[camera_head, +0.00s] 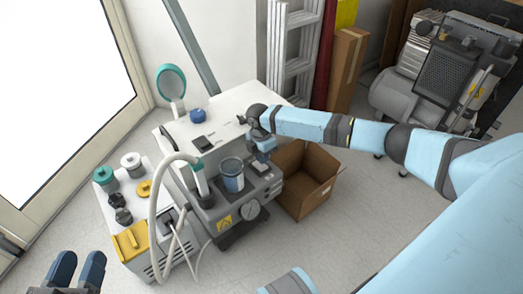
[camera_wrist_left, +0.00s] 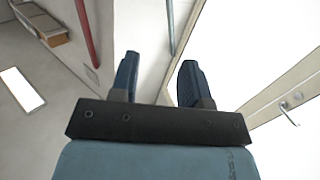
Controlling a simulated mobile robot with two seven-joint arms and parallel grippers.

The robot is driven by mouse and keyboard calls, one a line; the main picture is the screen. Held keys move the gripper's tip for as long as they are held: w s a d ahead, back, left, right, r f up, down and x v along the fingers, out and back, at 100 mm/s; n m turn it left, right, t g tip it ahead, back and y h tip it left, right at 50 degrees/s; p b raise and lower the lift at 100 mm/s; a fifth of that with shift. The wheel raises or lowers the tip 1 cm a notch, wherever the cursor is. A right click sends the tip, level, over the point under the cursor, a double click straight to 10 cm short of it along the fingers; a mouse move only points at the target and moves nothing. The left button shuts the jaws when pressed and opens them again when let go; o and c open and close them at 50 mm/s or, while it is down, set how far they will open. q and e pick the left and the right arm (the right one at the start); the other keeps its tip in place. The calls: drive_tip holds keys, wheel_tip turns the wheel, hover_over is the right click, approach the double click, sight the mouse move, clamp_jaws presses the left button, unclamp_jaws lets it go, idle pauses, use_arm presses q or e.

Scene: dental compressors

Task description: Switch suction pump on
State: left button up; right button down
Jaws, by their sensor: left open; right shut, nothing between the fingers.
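The suction pump (camera_head: 208,212) is a grey unit with a clear blue-tinted jar, a round gauge, a yellow warning label and a pale hose. It stands on the floor in the middle of the head view. My right gripper (camera_head: 263,164) points down at the back right part of the pump, right of the jar. It is shut and empty; whether it touches the pump I cannot tell, and the arm hides the switch area. My left gripper (camera_head: 77,270) is open and empty at the lower left, and its two fingers show apart in the left wrist view (camera_wrist_left: 160,78).
A compressor (camera_head: 440,75) stands at upper right. Floor in front is clear.

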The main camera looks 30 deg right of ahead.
wheel_tip(320, 180, down, 2)
drive_tip(key=shift+s+f+b, duration=0.1)
drive_tip(key=shift+b, duration=0.3)
drive_tip(key=shift+f, duration=0.2)
use_arm(q)
drive_tip(key=shift+w+a+r+m, duration=0.2)
drive_tip(key=shift+w+m, duration=0.15)
drive_tip(key=shift+m, duration=0.25)
